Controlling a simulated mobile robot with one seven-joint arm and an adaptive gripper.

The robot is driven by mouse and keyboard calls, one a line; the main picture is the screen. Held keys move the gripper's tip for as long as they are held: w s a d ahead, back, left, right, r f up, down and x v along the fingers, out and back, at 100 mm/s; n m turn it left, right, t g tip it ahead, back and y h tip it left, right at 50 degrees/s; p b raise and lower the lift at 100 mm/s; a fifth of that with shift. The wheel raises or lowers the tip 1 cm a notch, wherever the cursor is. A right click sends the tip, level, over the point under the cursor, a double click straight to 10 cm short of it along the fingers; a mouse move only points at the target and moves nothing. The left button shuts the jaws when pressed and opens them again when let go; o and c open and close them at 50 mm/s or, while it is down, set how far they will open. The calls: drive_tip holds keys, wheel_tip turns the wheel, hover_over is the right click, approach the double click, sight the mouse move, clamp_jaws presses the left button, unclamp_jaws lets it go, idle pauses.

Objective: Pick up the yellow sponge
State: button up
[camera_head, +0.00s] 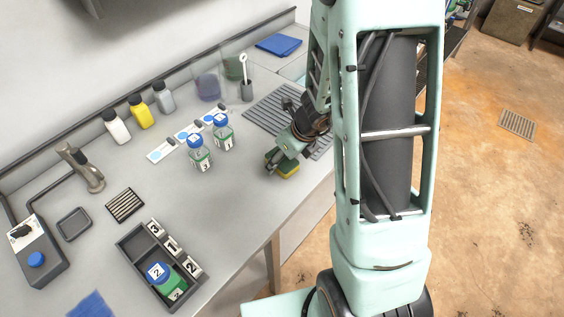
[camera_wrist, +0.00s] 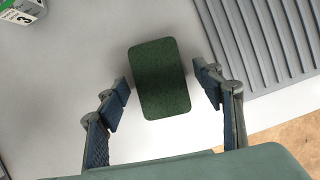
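The yellow sponge (camera_head: 289,169) lies on the grey worktop near its front edge, with a dark green top face. In the wrist view only its green top (camera_wrist: 160,79) shows, between the two fingers. My gripper (camera_head: 280,161) is right over the sponge in the head view and hides part of it. In the wrist view my gripper (camera_wrist: 163,92) is open, with one finger on each side of the sponge. A gap shows on both sides, wider at the left finger's tip than at the right one's. I see no contact.
A grey ribbed mat (camera_wrist: 262,40) lies right of the sponge. Two blue-capped bottles (camera_head: 201,155) (camera_head: 223,134) stand to the left. The worktop's front edge (camera_head: 290,219) is close to the sponge.

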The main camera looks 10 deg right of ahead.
drive_tip(key=c, duration=0.7)
drive_tip(key=shift+o, duration=0.2)
drive_tip(key=shift+r, duration=0.1)
